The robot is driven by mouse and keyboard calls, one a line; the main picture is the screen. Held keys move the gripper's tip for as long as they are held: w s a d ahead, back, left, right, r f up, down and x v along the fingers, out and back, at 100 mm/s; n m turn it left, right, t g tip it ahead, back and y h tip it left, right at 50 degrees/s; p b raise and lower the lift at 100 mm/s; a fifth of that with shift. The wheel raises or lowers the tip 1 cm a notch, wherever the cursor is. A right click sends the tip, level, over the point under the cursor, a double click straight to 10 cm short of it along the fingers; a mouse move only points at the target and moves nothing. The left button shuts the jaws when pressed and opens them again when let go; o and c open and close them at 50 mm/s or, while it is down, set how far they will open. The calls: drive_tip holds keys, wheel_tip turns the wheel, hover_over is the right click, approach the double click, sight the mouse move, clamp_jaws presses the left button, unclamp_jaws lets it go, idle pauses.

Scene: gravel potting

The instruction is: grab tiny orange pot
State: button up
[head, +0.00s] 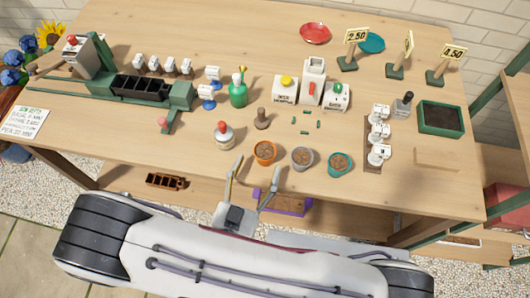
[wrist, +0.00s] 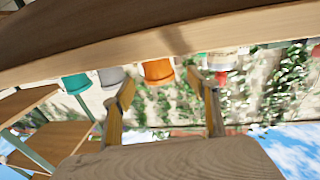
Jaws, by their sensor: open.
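The tiny orange pot (head: 264,153) stands upright near the front edge of the table, filled with brown material. It also shows in the wrist view (wrist: 157,72), upside down in the picture, between and beyond the fingers. My gripper (head: 252,172) is open and empty, at the table's front edge just in front of the pot. In the wrist view my gripper's fingers (wrist: 168,95) are spread apart, and they do not appear to touch the pot.
A grey pot (head: 302,158) and a teal pot (head: 340,164) stand to the right of the orange pot. A white bottle with a red top (head: 223,136) stands to its left, and a brown tamper (head: 262,119) stands behind it. The wooden table (head: 380,200) is bare at the front right.

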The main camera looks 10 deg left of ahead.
sight(262, 162)
drive_tip(key=shift+w, duration=0.1)
drive_tip(key=shift+w+d+f, duration=0.1)
drive_tip(key=shift+w+d, duration=0.15)
drive_tip(key=shift+w, duration=0.45)
drive_tip(key=shift+w+d+f, duration=0.1)
drive_tip(key=shift+w+d, duration=0.1)
drive_tip(key=shift+w, duration=0.45)
drive_tip(key=shift+w+d+r, duration=0.1)
drive_tip(key=shift+w, duration=1)
drive_tip(key=c, duration=1.3)
